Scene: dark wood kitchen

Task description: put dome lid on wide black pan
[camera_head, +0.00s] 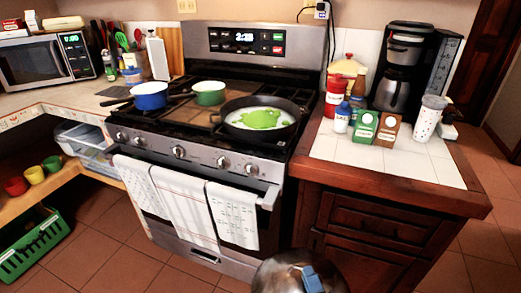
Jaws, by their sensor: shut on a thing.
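The wide black pan (290,131) sits on the right side of the stovetop, with a green shape on a white layer inside it. The dome lid (277,272) is a dark, shiny, rounded shape at the bottom edge, low in front of the oven and apart from the pan. Its lower part is cut off by the frame. A blue piece on top of the lid appears to be the tip of my gripper (312,280), shut on the lid's top. The rest of the gripper and its fingers are hardly visible.
A blue pot (150,97) and a green pot (209,94) stand on the stove, left of the pan. Towels (235,212) hang on the oven handle. The right counter (430,172) holds a coffee maker (398,75), bottles and boxes. Its wooden edge is near the lid.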

